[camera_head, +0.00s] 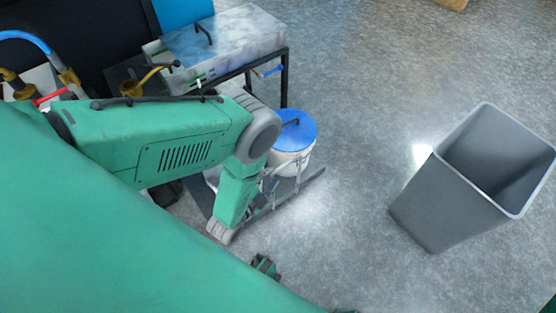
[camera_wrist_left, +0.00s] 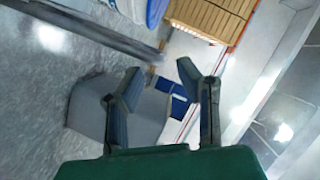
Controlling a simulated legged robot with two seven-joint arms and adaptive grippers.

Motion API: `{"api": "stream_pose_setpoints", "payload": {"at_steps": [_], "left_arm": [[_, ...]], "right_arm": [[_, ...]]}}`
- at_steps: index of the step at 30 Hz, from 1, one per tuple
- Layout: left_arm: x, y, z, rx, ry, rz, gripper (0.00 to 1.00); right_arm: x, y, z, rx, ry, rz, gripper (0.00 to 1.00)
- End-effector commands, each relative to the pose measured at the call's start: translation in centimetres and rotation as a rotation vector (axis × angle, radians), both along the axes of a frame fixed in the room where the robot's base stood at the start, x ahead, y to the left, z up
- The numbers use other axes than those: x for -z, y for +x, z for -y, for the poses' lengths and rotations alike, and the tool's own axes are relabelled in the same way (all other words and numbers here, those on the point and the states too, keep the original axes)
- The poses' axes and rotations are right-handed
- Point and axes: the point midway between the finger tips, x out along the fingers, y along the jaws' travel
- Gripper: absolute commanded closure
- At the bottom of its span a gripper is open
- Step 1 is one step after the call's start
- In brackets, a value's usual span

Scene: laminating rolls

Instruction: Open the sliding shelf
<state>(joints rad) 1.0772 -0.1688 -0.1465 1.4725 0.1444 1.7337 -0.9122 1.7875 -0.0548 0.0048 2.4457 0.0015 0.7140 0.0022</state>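I cannot tell for sure which part is the sliding shelf. A dark low platform with a rail (camera_head: 302,191) carries a white bucket with a blue lid (camera_head: 297,130), under and beside a black-framed stand (camera_head: 284,82); my left arm hides much of it. My left gripper (camera_head: 266,266) shows only in part in the head view, below the platform and apart from it. In the left wrist view my left gripper (camera_wrist_left: 160,85) has its two fingers spread, with nothing between them. My right gripper cannot be made out.
A tall grey bin (camera_head: 442,200) stands on the floor at right. A metal box with a handle (camera_head: 222,42) lies on the stand. The floor between the platform and bin is clear. The left wrist view shows a stack of brown slats (camera_wrist_left: 212,17) at the top.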

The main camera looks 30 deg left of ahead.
Motion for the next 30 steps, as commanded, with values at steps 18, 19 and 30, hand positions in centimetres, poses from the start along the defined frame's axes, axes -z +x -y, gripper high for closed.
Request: {"api": "stream_pose_setpoints", "payload": {"at_steps": [18, 19, 30], "left_arm": [[-1.3, -6.4, -0.4, 0.0, 0.0, -0.002, 0.69], [-1.3, -6.4, -0.4, 0.0, 0.0, -0.002, 0.69], [-1.3, -6.3, -0.4, -0.001, -0.002, -0.004, 0.69]], "right_arm": [[0.0, 0.0, 0.0, 0.0, 0.0, 0.0, 0.6], [0.0, 0.0, 0.0, 0.0, 0.0, 0.0, 0.6], [0.1, 0.2, 0.0, 0.0, 0.0, -0.002, 0.6]]}}
